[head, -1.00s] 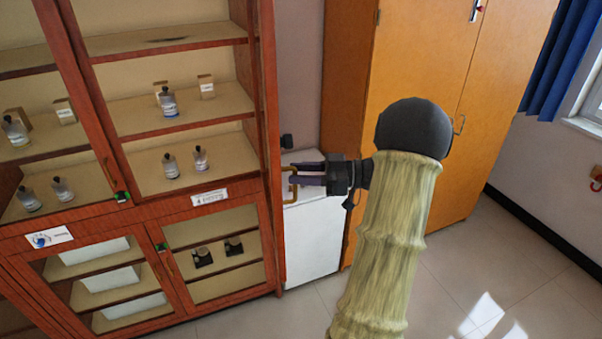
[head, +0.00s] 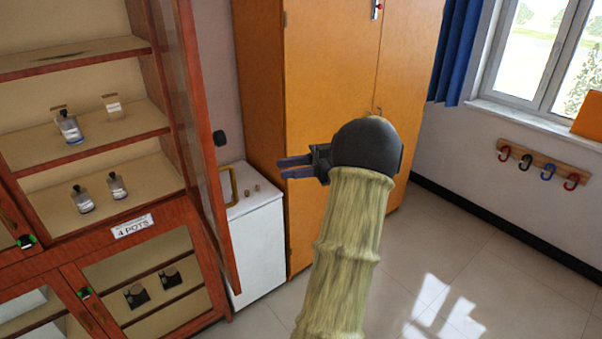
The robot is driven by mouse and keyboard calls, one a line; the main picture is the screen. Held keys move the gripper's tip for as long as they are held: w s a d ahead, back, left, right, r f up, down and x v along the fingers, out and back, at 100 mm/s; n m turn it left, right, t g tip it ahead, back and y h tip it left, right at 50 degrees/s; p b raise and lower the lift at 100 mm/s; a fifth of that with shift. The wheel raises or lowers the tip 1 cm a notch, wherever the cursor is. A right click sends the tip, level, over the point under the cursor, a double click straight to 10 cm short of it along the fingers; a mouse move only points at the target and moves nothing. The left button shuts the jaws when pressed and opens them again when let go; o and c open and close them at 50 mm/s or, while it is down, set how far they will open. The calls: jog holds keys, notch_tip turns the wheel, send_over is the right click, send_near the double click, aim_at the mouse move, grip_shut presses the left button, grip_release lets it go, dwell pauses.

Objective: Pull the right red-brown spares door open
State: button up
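The right red-brown door (head: 206,150) of the tall cabinet stands swung out, seen nearly edge-on in the head view. Its brass loop handle (head: 228,187) faces right, in front of the white cabinet. A dark round knob or lock (head: 219,138) sits above the handle. My gripper (head: 282,167) is to the right of the handle, apart from it. Its two purple fingers point left with a gap between them and nothing in it. The shelves behind the door are exposed, with several bottles (head: 70,127) on them. No label reading "spares" shows.
A low white cabinet (head: 258,245) with small knobs on top stands just beyond the door. An orange-brown wardrobe (head: 330,80) is behind my gripper. Lower glass doors with a "4 POTS" label (head: 132,226) are below the shelves. The floor (head: 470,260) at right is clear.

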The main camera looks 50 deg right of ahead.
jog(key=v, duration=0.2)
jog(key=shift+s+d, duration=0.2)
jog(key=shift+s, duration=0.05)
dwell(0.3)
jog(key=shift+w+a, duration=0.1)
